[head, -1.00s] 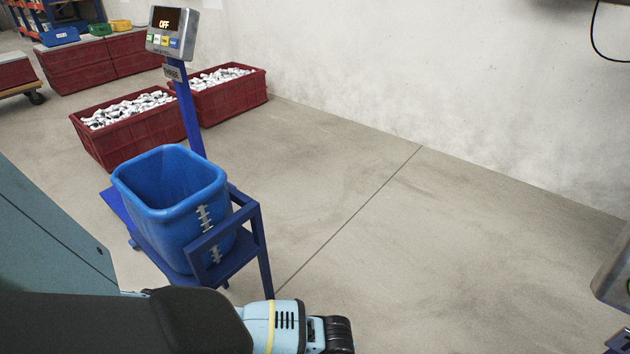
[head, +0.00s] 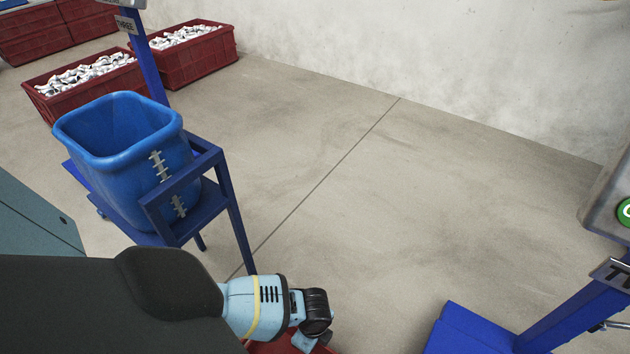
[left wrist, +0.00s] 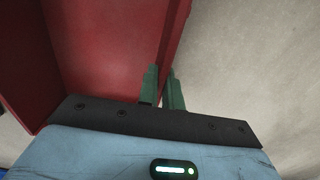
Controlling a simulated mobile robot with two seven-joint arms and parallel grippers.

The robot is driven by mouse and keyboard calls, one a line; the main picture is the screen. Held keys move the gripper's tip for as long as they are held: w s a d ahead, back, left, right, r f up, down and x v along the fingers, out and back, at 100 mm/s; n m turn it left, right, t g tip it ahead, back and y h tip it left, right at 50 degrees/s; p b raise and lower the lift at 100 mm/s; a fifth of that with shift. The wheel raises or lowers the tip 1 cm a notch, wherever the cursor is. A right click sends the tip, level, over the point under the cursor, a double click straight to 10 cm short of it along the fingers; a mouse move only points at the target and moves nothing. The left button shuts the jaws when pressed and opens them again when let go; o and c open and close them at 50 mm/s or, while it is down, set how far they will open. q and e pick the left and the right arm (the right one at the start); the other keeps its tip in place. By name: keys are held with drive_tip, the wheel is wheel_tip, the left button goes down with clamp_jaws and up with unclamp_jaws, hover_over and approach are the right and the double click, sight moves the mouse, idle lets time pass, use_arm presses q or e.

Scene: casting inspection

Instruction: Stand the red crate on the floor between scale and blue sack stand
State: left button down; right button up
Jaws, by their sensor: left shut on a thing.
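The red crate (left wrist: 105,45) fills the left part of the left wrist view. Only a red sliver of it (head: 283,344) shows at the bottom of the head view. My left gripper (left wrist: 164,82) is shut on the crate's side wall near its rim. The crate's underside is hidden. A scale with a blue platform (head: 462,332), blue post and grey display box (head: 612,200) stands at the lower right. A blue frame stand (head: 228,200) with a blue tub (head: 125,160) is at the left; I cannot tell whether it is the sack stand. My right gripper is out of view.
Bare concrete floor (head: 340,220) with a dark joint line lies between the blue frame and the right scale. Red crates full of castings (head: 90,95) stand behind the tub, by a blue post (head: 150,65). A pale wall (head: 430,60) closes the back.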

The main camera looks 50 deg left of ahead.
use_arm(q)
drive_tip(key=shift+r, duration=0.1)
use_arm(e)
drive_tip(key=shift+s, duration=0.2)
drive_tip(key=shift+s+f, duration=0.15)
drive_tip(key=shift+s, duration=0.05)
use_arm(q)
drive_tip(key=c, duration=1.6)
unclamp_jaws()
drive_tip(key=shift+f, duration=0.2)
drive_tip(key=shift+o, duration=0.2)
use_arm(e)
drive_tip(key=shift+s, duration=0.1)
